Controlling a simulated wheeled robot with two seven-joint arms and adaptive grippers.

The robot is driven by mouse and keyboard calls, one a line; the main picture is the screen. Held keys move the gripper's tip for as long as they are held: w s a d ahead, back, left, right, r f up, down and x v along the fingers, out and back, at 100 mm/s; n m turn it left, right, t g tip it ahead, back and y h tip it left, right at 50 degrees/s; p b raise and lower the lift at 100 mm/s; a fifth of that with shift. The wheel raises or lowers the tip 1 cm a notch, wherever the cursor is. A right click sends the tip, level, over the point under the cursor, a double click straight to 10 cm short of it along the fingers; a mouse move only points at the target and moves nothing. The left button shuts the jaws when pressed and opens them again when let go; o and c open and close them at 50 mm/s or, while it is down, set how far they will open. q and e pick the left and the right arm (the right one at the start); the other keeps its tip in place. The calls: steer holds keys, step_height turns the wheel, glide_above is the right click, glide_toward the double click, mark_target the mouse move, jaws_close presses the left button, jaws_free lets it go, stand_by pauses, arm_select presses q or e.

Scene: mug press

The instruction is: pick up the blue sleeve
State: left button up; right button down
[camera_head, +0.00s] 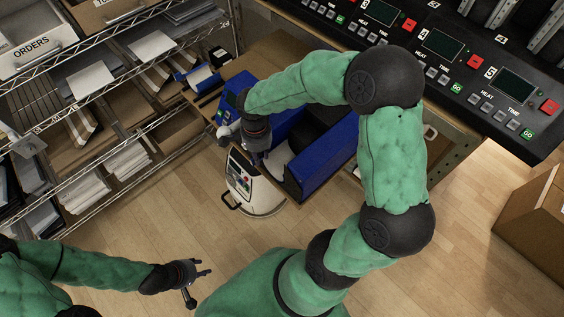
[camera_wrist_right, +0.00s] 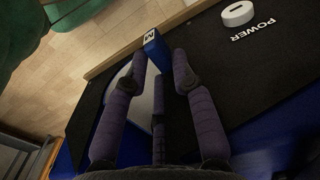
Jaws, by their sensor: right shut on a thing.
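In the right wrist view, a small blue block-shaped piece (camera_wrist_right: 156,54), which I take for the blue sleeve, has a white end marked with a dark letter M. The fingers of my right gripper (camera_wrist_right: 161,70) are closed on its two sides. In the head view my right gripper (camera_head: 257,157) points down beside the blue equipment, and the piece in it cannot be made out there. My left gripper (camera_head: 200,284) is open and empty, low above the floor at the bottom left.
A black panel marked POWER (camera_wrist_right: 255,27) with a white round knob (camera_wrist_right: 237,13) lies beside the held piece. Wire shelves (camera_head: 105,125) fill the left. A cardboard box (camera_head: 535,215) stands at the right; floor between is clear.

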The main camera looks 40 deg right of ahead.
steer(key=shift+r, duration=0.1)
step_height(320, 180, up, 18)
steer(key=p, duration=0.6)
steer(key=c, duration=1.8)
jaws_free()
steer(key=shift+c, duration=0.2)
jaws_close()
